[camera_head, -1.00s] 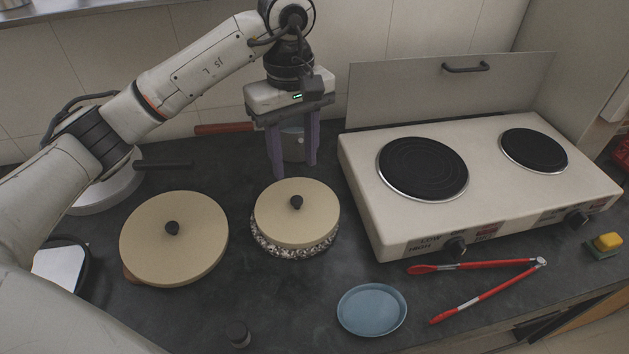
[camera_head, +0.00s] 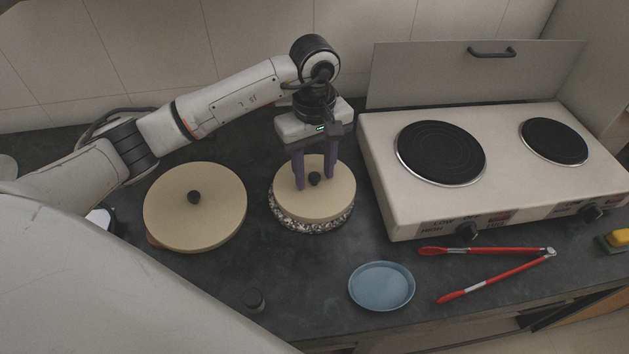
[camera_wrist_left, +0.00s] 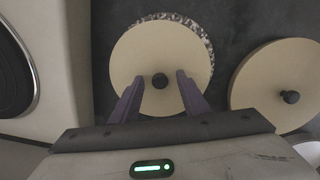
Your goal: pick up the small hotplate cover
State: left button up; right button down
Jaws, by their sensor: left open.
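The small hotplate cover (camera_head: 322,203) is a beige disc with a black knob, resting on a speckled round base (camera_head: 308,228) in the middle of the counter. My left gripper (camera_head: 315,185) is open and points down over this cover, its two purple fingers on either side of the knob. In the left wrist view the small cover (camera_wrist_left: 150,50) shows with its knob (camera_wrist_left: 160,81) between and slightly ahead of the open fingertips (camera_wrist_left: 159,80). Whether the fingers touch the cover I cannot tell. My right gripper is not in view.
A larger beige cover (camera_head: 195,220) with a black knob lies to the left. A white double hotplate (camera_head: 490,190) stands close on the right.

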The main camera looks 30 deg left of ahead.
pick_arm(q)
grip_shut()
